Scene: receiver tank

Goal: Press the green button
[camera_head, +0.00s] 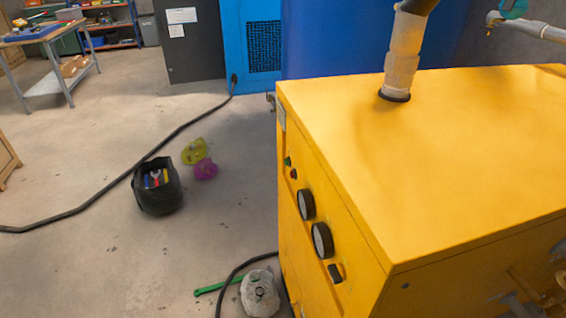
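A small green button (287,161) sits on the narrow left-facing side panel of the yellow machine (450,150). It is near the panel's upper far end and is seen at a steep angle. A small red button (293,173) is just below it on the same panel. Two round black-rimmed gauges, a far one (306,205) and a near one (322,240), and a dark switch (335,273) follow along the panel towards me. Neither of my grippers shows in this view, and nothing visible touches the green button.
The floor left of the panel holds a black tool bag (157,186), yellow-green (194,151) and magenta (205,168) objects, a green-handled tool (218,287), a whitish lump (260,293) and a black hose (95,200). A grey pipe (404,50) rises from the machine's top.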

